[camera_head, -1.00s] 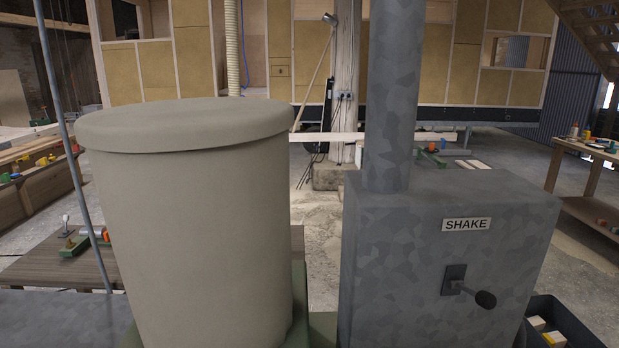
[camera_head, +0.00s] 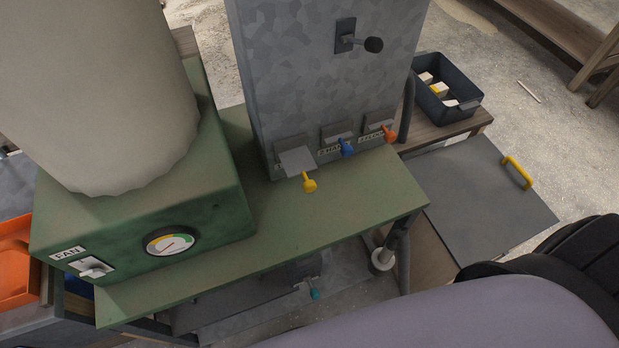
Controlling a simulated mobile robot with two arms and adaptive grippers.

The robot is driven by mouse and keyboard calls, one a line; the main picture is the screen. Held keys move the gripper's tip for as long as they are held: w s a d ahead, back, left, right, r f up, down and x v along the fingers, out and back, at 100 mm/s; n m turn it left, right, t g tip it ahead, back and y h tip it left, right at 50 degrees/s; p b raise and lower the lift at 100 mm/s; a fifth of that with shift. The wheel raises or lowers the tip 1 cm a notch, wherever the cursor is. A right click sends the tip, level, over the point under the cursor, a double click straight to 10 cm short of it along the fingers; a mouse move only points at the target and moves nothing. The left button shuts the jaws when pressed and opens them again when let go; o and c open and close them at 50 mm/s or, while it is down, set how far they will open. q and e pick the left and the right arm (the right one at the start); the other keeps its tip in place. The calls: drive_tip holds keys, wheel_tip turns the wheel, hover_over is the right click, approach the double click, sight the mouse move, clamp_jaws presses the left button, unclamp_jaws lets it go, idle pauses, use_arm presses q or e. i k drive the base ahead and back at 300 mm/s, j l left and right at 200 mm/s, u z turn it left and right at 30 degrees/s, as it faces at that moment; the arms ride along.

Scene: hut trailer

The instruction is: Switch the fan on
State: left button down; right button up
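The fan switch (camera_head: 92,267) is a small light lever on a dark plate, low on the front of a green box (camera_head: 200,225) at the lower left. A white FAN label (camera_head: 68,253) sits just above it. I cannot tell whether the switch is on or off. A round dial (camera_head: 171,241) with a colored scale and a needle is to its right on the same face. A large beige cylinder (camera_head: 95,90) stands on the green box. Neither of my grippers is in view.
A dark crate (camera_head: 462,118) holds small blocks. A grey panel with a yellow handle (camera_head: 517,172) lies at right. My own body covers the lower right.

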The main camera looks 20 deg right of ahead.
sight(95, 273)
drive_tip(key=u, duration=1.3)
